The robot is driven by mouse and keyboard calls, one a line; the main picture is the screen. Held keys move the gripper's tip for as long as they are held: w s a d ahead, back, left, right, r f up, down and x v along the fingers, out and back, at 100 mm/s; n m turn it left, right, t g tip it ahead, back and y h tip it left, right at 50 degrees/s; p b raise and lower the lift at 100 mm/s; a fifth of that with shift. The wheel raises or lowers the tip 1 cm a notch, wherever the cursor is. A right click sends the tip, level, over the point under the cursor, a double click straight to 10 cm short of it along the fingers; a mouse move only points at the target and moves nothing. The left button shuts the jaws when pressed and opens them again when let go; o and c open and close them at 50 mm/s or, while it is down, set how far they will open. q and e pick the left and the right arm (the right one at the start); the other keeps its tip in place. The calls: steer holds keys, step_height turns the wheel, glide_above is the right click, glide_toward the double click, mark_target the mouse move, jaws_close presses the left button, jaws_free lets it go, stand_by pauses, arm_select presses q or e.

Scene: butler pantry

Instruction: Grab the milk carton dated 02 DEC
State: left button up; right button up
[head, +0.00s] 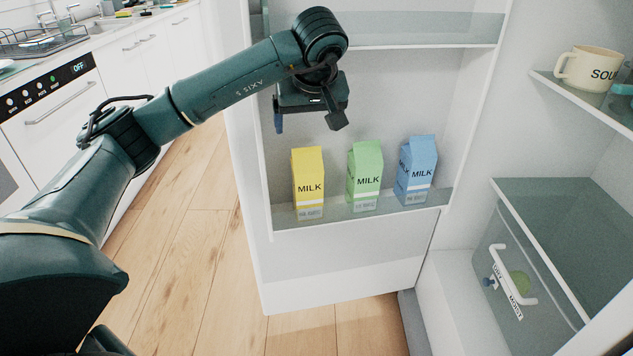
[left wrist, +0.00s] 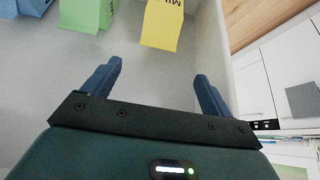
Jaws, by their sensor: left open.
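Three milk cartons stand upright in a row on the fridge door shelf: a yellow carton (head: 308,172) at left, a green carton (head: 365,164) in the middle and a blue carton (head: 416,163) at right. Each has a small date strip near its base, too blurred for me to read surely. My left gripper (head: 308,122) is open and empty, above the yellow carton and apart from it. In the left wrist view, the yellow carton (left wrist: 163,25) lies beyond the open fingers (left wrist: 157,72), with the green carton (left wrist: 88,14) and blue carton (left wrist: 34,6) further left. My right gripper is out of view.
The cartons stand behind the clear front of the door shelf (head: 355,221). An upper door shelf (head: 420,30) is above them. A soup mug (head: 587,68) sits on a fridge shelf at right, above a clear drawer (head: 540,240). Wooden floor is clear at left.

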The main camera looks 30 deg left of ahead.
mark_target(307, 148)
arm_select(q)
steer(key=b+x, duration=0.1)
steer(key=x, duration=0.6)
steer(key=shift+s, duration=0.1)
steer(key=x, duration=0.3)
steer(key=b+x, duration=0.1)
steer(key=shift+d+f, duration=0.3)
steer(key=shift+f, duration=0.1)
steer(key=shift+a+f, duration=0.15)
steer(key=shift+f, duration=0.15)
steer(key=shift+w, duration=0.25)
jaws_close()
steer(key=shift+r, duration=0.1)
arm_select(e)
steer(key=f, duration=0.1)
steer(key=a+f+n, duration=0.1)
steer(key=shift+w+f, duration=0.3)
